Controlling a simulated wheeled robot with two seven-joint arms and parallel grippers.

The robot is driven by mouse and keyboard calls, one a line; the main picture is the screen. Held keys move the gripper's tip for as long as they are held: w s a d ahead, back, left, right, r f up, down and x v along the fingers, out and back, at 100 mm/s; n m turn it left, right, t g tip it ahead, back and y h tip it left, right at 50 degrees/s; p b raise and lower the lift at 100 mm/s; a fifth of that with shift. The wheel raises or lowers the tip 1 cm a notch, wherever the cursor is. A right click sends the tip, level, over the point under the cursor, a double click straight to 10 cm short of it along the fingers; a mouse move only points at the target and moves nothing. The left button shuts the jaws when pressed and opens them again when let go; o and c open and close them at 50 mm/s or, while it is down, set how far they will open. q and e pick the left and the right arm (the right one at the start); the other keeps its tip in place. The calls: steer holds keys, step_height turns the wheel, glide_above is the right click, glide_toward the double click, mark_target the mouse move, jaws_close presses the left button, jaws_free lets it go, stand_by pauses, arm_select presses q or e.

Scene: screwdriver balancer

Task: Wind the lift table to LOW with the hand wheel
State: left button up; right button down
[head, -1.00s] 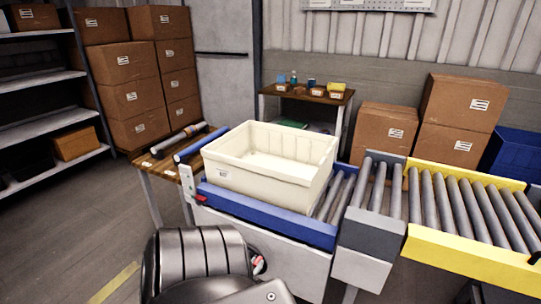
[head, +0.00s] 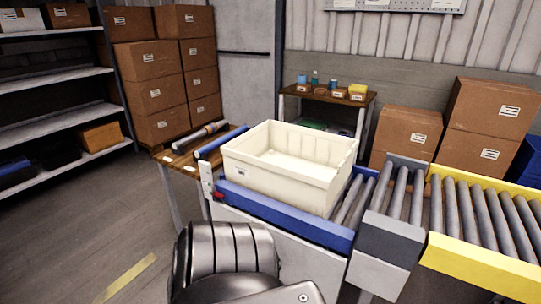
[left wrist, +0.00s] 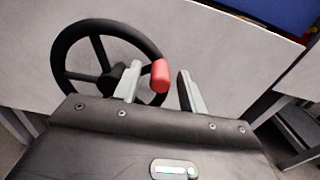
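The black hand wheel (left wrist: 68,50) is at the upper left of the left wrist view, in front of a pale panel. Its red knob (left wrist: 160,75) sits between the two fingers of my left gripper (left wrist: 160,90). The gripper is open, with a visible gap between the knob and each finger. In the head view the lift table (head: 285,216) has a blue side rail and carries a cream tote (head: 270,172). A red mark (head: 220,195) shows at its left post. My arm hides the wheel there. My right gripper is not in view.
A grey roller section (head: 388,240) and a yellow-railed roller conveyor (head: 475,265) stand right of the lift table. A wooden bench (head: 180,163) is behind its left end. Stacked cartons (head: 155,95) and shelves (head: 60,135) are farther back. The floor at left (head: 100,220) is clear.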

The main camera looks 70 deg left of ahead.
arm_select(q)
steer(key=v, duration=1)
steer(key=shift+s+d+p, duration=0.25)
steer(key=shift+s+p, duration=0.1)
steer(key=shift+p, duration=0.05)
stand_by(0.3)
